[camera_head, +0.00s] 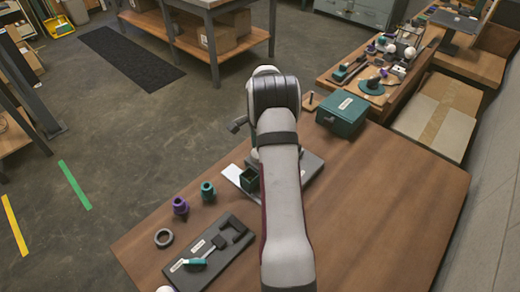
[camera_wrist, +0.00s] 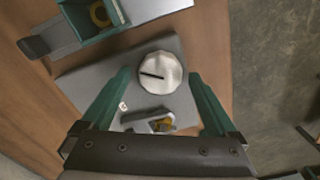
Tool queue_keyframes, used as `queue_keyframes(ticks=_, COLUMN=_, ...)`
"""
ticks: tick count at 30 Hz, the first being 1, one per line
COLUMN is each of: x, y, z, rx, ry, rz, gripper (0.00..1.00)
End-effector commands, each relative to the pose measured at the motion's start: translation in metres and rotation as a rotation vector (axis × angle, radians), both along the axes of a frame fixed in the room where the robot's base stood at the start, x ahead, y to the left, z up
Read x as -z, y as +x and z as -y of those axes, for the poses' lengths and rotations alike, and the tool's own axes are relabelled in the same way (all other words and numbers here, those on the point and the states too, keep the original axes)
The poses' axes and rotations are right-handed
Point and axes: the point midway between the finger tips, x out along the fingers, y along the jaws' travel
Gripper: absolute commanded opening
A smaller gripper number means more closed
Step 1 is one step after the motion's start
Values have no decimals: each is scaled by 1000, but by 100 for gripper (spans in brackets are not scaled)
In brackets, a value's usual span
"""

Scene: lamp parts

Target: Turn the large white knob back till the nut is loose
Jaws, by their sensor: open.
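The large white knob (camera_wrist: 160,73) shows in the wrist view as a faceted round cap with a dark line across its left half. It sits on a grey plate (camera_wrist: 88,84). My gripper (camera_wrist: 159,76) is open, its two teal fingers on either side of the knob, with a gap visible on both sides. I cannot tell how far above the plate the fingertips are. I cannot make out the nut. In the head view my arm hides the knob, and only part of the grey plate (camera_head: 313,165) shows.
A teal bin (camera_wrist: 95,20) holding a yellow ring (camera_wrist: 101,14) is beside the plate. A teal box (camera_head: 342,115), a dark tool tray (camera_head: 211,255) and small parts stand on the table. The table's right side is clear.

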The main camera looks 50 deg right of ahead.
Motion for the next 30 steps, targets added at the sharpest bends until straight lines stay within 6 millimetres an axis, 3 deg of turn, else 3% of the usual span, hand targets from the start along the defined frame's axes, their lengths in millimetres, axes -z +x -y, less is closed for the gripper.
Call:
queue_keyframes(ticks=4, x=0, y=0, z=0, rx=0, ry=0, rz=0, gripper=94)
queue_keyframes(ticks=18, x=-1, y=0, z=0, rx=0, ry=0, rz=0, gripper=9)
queue_keyframes(ticks=30, x=-1, y=0, z=0, rx=-92, ry=0, rz=-1, gripper=8)
